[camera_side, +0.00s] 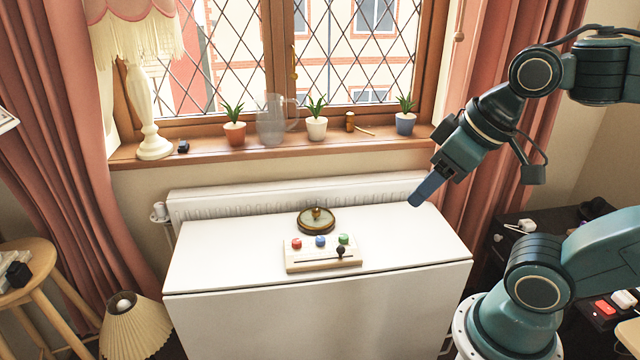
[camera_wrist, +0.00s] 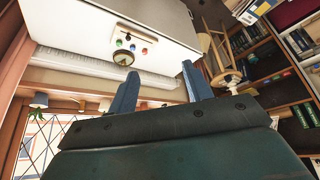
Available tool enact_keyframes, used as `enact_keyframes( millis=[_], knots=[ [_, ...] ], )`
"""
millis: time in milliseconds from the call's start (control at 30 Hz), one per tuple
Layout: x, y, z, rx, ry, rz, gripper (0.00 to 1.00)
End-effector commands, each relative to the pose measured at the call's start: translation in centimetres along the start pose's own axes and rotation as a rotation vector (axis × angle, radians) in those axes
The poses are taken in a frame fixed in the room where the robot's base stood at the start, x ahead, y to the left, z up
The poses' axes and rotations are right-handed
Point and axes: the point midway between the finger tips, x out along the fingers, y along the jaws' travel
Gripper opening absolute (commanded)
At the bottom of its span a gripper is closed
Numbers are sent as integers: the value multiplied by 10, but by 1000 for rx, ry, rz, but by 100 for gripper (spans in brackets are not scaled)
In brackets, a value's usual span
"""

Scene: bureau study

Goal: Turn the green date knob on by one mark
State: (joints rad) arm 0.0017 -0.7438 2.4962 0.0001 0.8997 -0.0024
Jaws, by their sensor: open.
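The green knob (camera_side: 344,239) is at the right end of a row on a pale wooden board (camera_side: 297,266), beside a blue knob (camera_side: 320,241) and a red knob (camera_side: 297,244). The board lies on a white table. In the wrist view the green knob (camera_wrist: 119,43) is small; its marks are too small to read. My gripper (camera_side: 424,190) is in the air to the right of the board and higher, well apart from it. In the wrist view its blue fingers (camera_wrist: 160,72) are spread with nothing between them.
A black slider handle (camera_side: 341,251) is at the board's front right. A round brass-rimmed piece (camera_side: 317,221) stands just behind the board. The white table (camera_side: 215,262) is otherwise clear. A radiator (camera_side: 290,193) and a windowsill with potted plants (camera_side: 316,120) are behind.

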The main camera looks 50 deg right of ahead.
Motion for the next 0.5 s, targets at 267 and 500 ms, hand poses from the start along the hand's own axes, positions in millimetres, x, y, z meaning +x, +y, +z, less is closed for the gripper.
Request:
enact_keyframes(
  millis=[267,500],
  knots=[
    [7,6,-22,-5,-36,13,50],
    [25,20,-59,-15,-94,31,50]
  ],
)
